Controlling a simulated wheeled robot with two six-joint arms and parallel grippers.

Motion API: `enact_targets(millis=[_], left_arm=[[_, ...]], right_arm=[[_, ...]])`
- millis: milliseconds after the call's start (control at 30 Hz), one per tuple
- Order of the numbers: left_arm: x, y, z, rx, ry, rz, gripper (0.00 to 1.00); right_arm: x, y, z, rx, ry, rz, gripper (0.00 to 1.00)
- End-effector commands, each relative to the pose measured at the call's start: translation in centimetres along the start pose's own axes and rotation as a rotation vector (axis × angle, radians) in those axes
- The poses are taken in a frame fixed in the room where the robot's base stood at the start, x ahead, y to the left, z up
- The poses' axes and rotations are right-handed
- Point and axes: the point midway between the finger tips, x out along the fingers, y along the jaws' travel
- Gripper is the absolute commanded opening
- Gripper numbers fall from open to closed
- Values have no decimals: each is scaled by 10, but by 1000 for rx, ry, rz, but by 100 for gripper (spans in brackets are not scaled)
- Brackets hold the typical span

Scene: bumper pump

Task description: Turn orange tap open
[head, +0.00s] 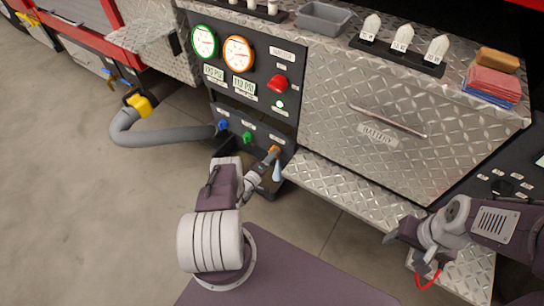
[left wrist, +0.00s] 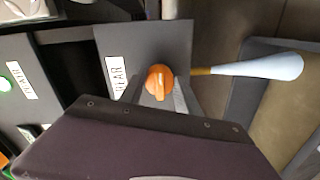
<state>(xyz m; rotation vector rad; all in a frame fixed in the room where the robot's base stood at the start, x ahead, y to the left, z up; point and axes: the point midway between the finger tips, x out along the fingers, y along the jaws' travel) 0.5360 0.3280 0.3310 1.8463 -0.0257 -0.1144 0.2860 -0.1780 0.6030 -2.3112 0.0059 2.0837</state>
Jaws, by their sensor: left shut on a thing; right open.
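The orange tap (head: 274,151) sits at the lower right of the dark pump panel (head: 255,115). My left gripper (head: 268,159) is at it, shut on its orange knob. In the left wrist view the orange tap (left wrist: 160,80) shows between my fingertips (left wrist: 160,92), beside a label ending in "EAR". My right gripper (head: 408,236) is open and empty at the lower right, in front of the diamond-plate step.
A blue tap (head: 222,125) and a green tap (head: 247,137) are left of the orange one. A grey hose (head: 165,138) with a yellow fitting (head: 139,103) lies at left. A red knob (head: 278,84) and gauges are above. A metal drawer (head: 385,120) stands at right.

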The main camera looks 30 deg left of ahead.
Motion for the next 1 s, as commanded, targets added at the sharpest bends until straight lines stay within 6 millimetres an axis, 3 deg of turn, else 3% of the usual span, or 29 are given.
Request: enact_targets(millis=[333, 367, 400, 433, 767, 1000], left_arm=[[-1, -1, 0, 2, 1, -4, 0], [-1, -1, 0, 2, 1, -4, 47], [-1, -1, 0, 2, 1, -3, 58], [-1, -1, 0, 2, 1, -3, 60], [-5, 1, -1, 1, 1, -2, 60], [-55, 3, -3, -2, 6, -6, 60]], right_arm=[[0, 0, 0, 0, 0, 0, 61], [0, 0, 0, 0, 0, 0, 61], [0, 0, 0, 0, 0, 0, 61], [0, 0, 0, 0, 0, 0, 61], [-4, 0, 0, 0, 0, 0, 61], [-29, -1, -3, 0, 0, 0, 61]])
